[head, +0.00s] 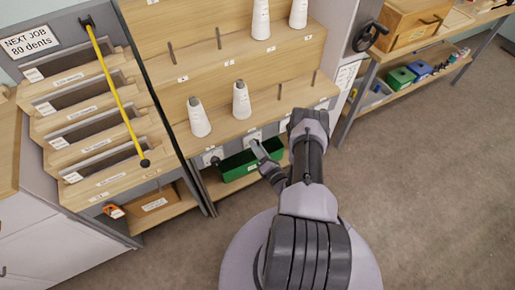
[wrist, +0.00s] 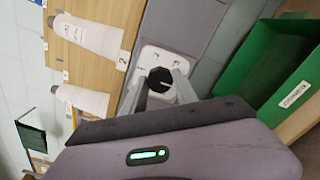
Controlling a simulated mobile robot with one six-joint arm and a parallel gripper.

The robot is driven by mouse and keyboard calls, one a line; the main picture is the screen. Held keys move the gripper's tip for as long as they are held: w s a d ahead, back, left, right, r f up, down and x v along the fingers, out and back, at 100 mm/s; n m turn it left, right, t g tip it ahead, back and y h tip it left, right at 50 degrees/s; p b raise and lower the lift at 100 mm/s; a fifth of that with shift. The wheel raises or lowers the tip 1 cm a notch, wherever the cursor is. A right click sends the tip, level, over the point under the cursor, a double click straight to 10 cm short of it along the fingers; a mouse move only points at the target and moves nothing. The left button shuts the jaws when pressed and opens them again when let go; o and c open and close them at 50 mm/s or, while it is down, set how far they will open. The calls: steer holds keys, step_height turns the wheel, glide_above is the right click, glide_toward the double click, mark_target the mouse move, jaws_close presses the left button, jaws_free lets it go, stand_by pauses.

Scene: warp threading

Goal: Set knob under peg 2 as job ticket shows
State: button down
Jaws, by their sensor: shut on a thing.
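The knob (wrist: 160,80) is dark and round, on a white plate (wrist: 150,57) beside a label reading 2 (wrist: 122,62) in the wrist view. A light line shows on its face; the setting marks are too small to read. My gripper (wrist: 164,88) is shut on the knob, one grey finger on each side. In the head view my gripper (head: 257,149) reaches to the plate (head: 252,138) on the rack's lower front and mostly hides the knob. A sheet with small print (head: 346,75), unreadable here, hangs right of the rack; I cannot tell if it is the job ticket.
A green bin (head: 228,168) sits just below the knob, close to my gripper. White cones (head: 241,100) stand on the rack above. Another knob (head: 215,160) is to the left. A sign (head: 29,42) reads NEXT JOB 80 dents. The floor (head: 430,180) at right is clear.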

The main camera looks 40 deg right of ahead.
steer(key=shift+r, duration=0.1)
stand_by(0.3)
steer(key=c, duration=1)
jaws_free()
steer(key=shift+w, duration=0.1)
steer(key=shift+o, duration=0.2)
